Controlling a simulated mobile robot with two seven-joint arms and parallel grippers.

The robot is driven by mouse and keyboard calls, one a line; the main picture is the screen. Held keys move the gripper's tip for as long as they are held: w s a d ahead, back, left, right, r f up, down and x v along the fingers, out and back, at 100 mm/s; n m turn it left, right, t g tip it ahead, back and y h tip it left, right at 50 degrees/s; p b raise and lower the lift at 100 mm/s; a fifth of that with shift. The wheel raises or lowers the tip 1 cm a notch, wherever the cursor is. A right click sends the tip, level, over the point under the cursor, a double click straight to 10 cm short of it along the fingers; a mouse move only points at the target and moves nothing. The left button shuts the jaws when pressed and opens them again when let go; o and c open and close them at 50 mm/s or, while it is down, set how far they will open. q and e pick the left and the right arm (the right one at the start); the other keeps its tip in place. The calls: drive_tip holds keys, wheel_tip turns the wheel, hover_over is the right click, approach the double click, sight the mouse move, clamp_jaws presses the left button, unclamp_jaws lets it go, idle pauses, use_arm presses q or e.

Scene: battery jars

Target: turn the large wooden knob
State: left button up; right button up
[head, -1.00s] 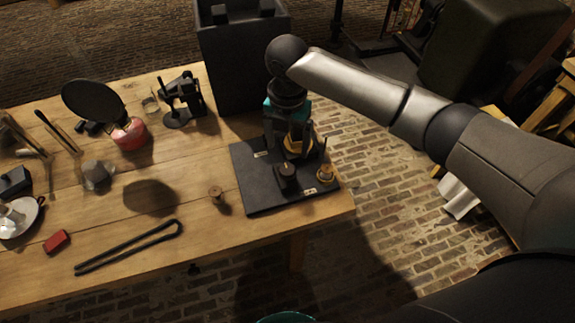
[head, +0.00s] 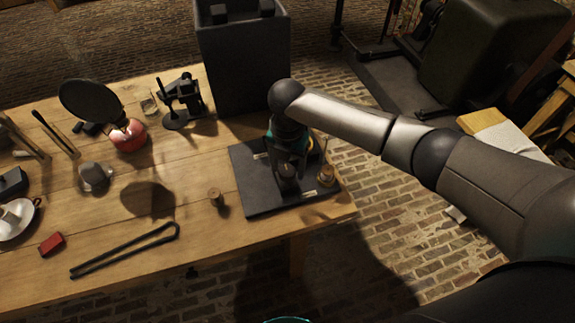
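A black board (head: 246,190) lies at the right end of the wooden table, with small pale labels and fittings on it. My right gripper (head: 287,167) points down over the middle of the board, at a dark round knob-like fitting (head: 287,184) that it largely covers. I cannot tell whether this fitting is the large wooden knob, or whether the fingers touch it. The finger gap is too dark and small to read. A brass-coloured fitting (head: 326,177) stands at the board's right front corner, apart from the gripper. My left gripper is not in view.
A small wooden cylinder (head: 215,197) stands left of the board. Black tongs (head: 125,250), a red block (head: 51,244) and a red burner-like pot (head: 130,137) lie further left. A tall dark box (head: 243,65) stands behind the board. The table's front right is clear.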

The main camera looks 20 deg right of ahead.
clamp_jaws()
idle(0.3)
